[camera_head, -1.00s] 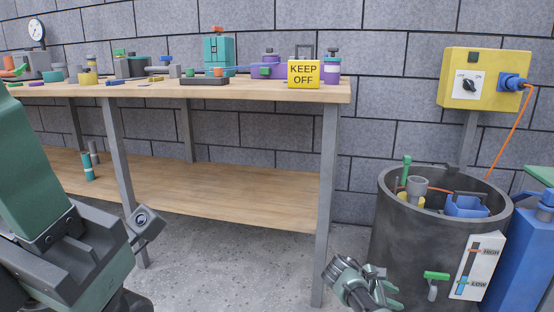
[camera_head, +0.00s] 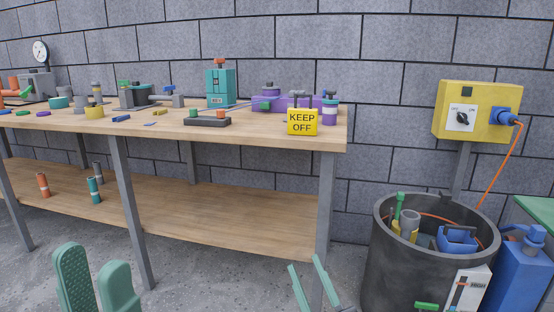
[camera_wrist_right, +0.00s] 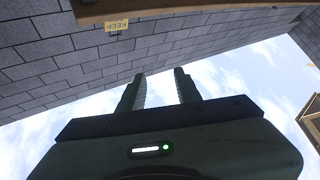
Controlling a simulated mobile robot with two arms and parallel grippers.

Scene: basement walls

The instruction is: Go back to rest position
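My left gripper (camera_head: 97,280) shows at the lower left of the head view, with two green fingers apart and nothing between them. My right gripper (camera_head: 306,284) is at the bottom centre, in front of the workbench's right leg. Its two thin green fingers are apart. In the right wrist view its fingers (camera_wrist_right: 160,88) also stand apart with only wall and sky behind them. Both grippers are clear of the workbench (camera_head: 225,140). Most of both arms is out of the picture.
A yellow KEEP OFF sign (camera_head: 302,122) stands at the bench's right front edge. A dark barrel (camera_head: 400,265) stands right of the bench, near a blue container (camera_head: 518,268). A yellow switch box (camera_head: 477,110) has an orange cable. Open floor (camera_head: 215,275) lies before the bench.

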